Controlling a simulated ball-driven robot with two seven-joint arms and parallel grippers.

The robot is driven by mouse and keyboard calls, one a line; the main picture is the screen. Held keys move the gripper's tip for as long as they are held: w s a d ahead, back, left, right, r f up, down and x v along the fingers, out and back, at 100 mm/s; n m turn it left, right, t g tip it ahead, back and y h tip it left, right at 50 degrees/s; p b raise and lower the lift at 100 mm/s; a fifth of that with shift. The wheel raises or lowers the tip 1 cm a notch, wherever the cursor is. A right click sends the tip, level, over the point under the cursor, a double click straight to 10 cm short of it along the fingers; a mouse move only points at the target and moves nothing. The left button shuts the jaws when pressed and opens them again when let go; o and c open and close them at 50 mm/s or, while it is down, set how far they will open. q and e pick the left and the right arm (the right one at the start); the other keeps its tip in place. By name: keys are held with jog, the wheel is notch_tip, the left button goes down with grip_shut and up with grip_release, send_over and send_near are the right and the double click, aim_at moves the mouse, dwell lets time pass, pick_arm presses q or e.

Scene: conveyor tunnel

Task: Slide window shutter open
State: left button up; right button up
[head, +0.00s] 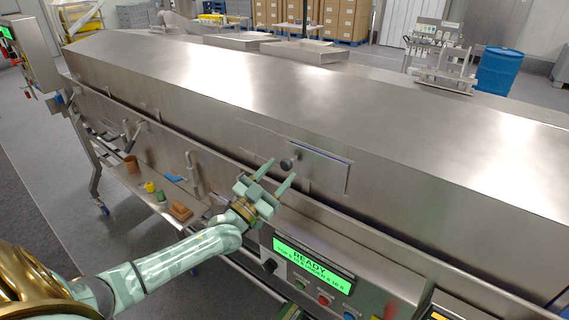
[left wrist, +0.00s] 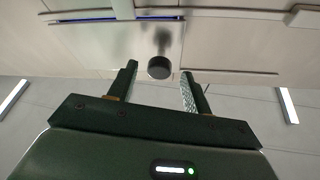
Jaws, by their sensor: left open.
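My right gripper is not seen.
Below the shutter is a control panel with a green READY screen (head: 312,264) and buttons. A narrow shelf (head: 130,178) at the left holds small items. A blue barrel (head: 499,72) and stacked boxes (head: 341,18) stand behind the tunnel.

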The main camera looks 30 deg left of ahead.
pick_arm(q)
jog(key=shift+x, duration=1.4)
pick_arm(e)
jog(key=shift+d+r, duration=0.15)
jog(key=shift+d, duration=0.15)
